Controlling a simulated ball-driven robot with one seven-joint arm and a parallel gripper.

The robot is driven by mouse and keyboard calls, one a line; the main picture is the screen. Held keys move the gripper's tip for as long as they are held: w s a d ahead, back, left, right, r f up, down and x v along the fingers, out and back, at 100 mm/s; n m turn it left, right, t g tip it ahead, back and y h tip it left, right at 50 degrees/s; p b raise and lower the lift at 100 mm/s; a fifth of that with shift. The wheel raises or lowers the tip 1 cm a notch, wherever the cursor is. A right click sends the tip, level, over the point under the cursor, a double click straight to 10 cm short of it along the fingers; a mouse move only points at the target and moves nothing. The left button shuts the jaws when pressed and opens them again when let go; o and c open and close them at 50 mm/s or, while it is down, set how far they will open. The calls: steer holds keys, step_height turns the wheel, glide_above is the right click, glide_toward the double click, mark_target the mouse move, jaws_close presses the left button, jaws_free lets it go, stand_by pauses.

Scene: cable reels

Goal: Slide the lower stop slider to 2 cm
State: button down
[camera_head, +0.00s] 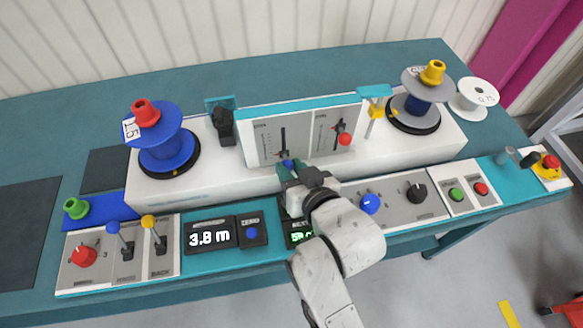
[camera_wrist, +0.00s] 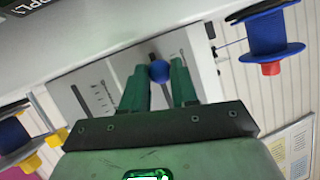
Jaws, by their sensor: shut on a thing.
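The white upright panel (camera_head: 268,128) carries a vertical slot with scale marks on its left part. A blue knob (camera_head: 288,163), which looks like the slider's, is at the low end of this slot. My gripper (camera_head: 291,173) reaches up to it from the front. In the wrist view the blue knob (camera_wrist: 159,71) sits between the two green fingers of my gripper (camera_wrist: 160,82), which are shut on it. The panel (camera_wrist: 95,92) shows behind the fingers with its scale marks. The labels are too small to read, and the slider's exact reading cannot be told.
A red-knobbed lever (camera_head: 344,138) is on the panel's right part. A blue reel (camera_head: 166,150) stands left, a grey-topped reel (camera_head: 421,92) right. The front console has a display (camera_head: 209,236) reading 3.8 m, levers and a blue dial (camera_head: 371,203) near my arm.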

steer(key=shift+r, duration=0.55)
steer(key=c, duration=0.9)
jaws_free()
steer(key=shift+f, duration=0.1)
steer(key=shift+o, duration=0.2)
steer(key=v, duration=1.1)
steer(key=shift+w+f, duration=0.1)
